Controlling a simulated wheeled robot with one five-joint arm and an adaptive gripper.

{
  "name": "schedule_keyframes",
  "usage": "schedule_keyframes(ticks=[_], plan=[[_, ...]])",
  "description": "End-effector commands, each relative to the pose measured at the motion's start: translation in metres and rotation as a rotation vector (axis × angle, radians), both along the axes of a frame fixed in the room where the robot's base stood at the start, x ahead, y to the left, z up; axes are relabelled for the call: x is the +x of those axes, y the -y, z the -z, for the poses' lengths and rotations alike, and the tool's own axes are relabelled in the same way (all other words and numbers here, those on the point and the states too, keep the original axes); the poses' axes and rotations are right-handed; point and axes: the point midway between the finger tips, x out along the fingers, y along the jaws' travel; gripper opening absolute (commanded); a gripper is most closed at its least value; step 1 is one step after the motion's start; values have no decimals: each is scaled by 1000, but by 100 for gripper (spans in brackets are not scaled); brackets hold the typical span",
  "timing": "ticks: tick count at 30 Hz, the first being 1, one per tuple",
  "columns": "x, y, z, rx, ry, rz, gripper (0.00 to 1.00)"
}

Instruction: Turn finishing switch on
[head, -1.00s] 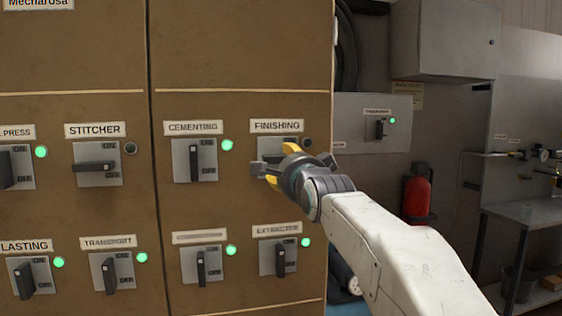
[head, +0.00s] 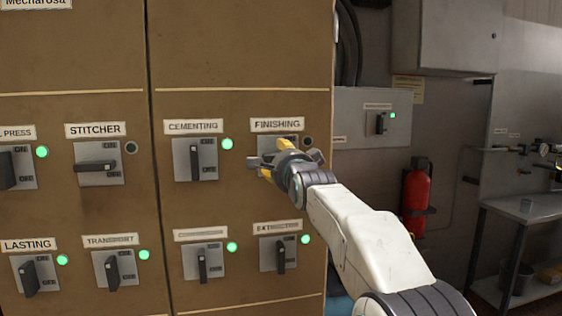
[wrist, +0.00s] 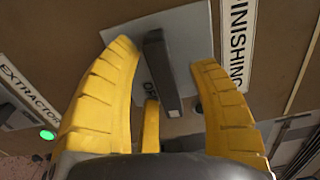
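The finishing switch is a grey plate (head: 268,142) with a dark lever under the "FINISHING" label (head: 277,125). My gripper covers most of it in the head view. The lamp (head: 307,142) beside it is dark. In the wrist view the lever (wrist: 161,70) lies across the label's upright direction, so it sits sideways on the panel. My gripper (head: 267,160) is at the switch. In the wrist view its yellow fingers (wrist: 162,55) are open on either side of the lever, with gaps visible on both sides.
Close by are the cementing switch (head: 195,160) and extraction switch (head: 279,254), both with upright levers and green lamps. The stitcher switch (head: 97,164) has a sideways lever and dark lamp. A fire extinguisher (head: 415,195) hangs on the wall to the right.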

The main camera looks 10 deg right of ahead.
Motion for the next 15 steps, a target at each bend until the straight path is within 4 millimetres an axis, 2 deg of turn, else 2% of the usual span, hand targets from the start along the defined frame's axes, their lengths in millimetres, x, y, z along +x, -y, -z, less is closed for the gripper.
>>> schedule_keyframes(ticks=[2,15], plan=[[0,0,0,0,0,0,46],[0,0,0,0,-1,0,7]])
